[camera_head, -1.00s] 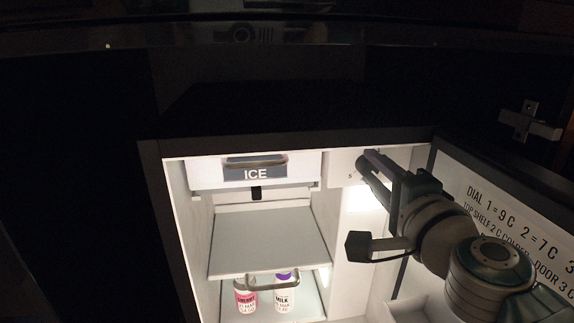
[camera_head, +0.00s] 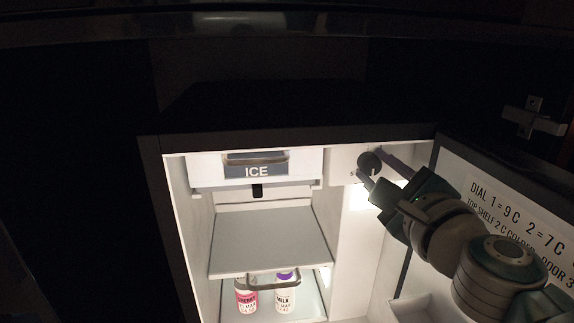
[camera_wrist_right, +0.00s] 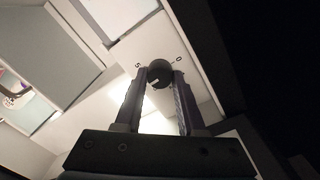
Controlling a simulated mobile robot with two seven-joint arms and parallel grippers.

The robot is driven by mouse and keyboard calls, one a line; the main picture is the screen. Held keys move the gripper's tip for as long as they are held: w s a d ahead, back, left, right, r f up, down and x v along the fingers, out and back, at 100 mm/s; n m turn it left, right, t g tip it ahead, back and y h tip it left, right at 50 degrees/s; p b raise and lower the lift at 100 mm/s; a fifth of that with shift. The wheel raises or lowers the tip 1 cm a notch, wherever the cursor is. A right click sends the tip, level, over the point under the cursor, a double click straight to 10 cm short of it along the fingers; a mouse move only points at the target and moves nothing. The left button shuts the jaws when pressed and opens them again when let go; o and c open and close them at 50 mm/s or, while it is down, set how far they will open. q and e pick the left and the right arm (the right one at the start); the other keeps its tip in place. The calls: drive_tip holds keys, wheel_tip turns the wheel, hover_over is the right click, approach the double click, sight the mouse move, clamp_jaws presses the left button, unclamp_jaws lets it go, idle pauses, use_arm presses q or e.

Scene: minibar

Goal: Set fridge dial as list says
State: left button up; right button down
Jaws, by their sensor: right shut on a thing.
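The fridge dial (camera_head: 369,161) is a dark round knob on the white panel at the fridge's upper right. It also shows in the right wrist view (camera_wrist_right: 160,72), with marks that look like "5" and "0" beside it. My right gripper (camera_head: 372,163) has one finger on each side of the dial and is shut on it. Its fingers also flank the dial in the right wrist view (camera_wrist_right: 157,82). The list (camera_head: 512,228) on the open door reads "DIAL 1=9C 2=7C" and "TOP SHELF 2 C COLDER"; its right part is cut off. My left gripper is not in view.
The ICE drawer (camera_head: 215,168) is left of the dial. Below it is an empty shelf (camera_head: 268,243). A cherry bottle (camera_head: 246,297) and a milk bottle (camera_head: 285,297) stand lower, behind a handle. The open door (camera_head: 440,190) stands close on the right.

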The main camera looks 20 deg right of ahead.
drive_tip(key=shift+f, duration=0.1)
idle(0.3)
drive_tip(key=c, duration=0.5)
unclamp_jaws()
drive_tip(key=b+v, duration=0.1)
drive_tip(key=v, duration=0.9)
